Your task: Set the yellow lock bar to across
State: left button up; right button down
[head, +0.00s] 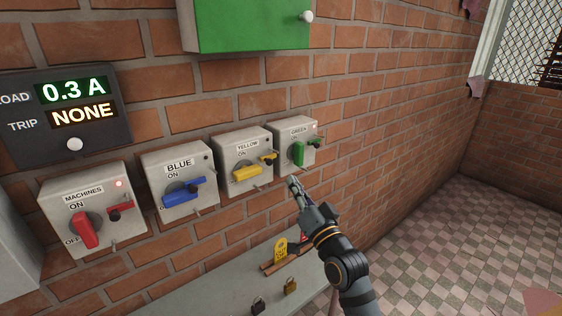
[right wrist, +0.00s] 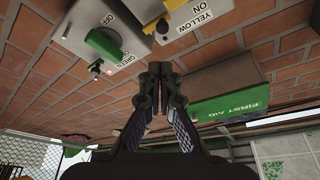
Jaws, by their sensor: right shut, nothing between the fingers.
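The yellow switch box (head: 244,147) is on the brick wall between the blue and green boxes. Its large yellow handle (head: 246,174) lies roughly sideways. The small yellow lock bar (head: 268,157) is to the right of that handle, near the box's right edge; its exact angle is hard to tell. In the right wrist view, upside down, the lock bar (right wrist: 162,27) shows at the top. My right gripper (head: 295,186) is shut and empty, below and right of the yellow box, apart from the lock bar. My left gripper is not in view.
The green box (head: 290,130) with its green handle (head: 298,153) is close above my right gripper. The blue box (head: 178,165) and machines box (head: 85,195) are to the left.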

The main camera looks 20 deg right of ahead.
aim_at(271, 159)
jog(key=p+x, duration=0.2)
jog(key=x, duration=0.8)
jog(key=shift+a+f, duration=0.1)
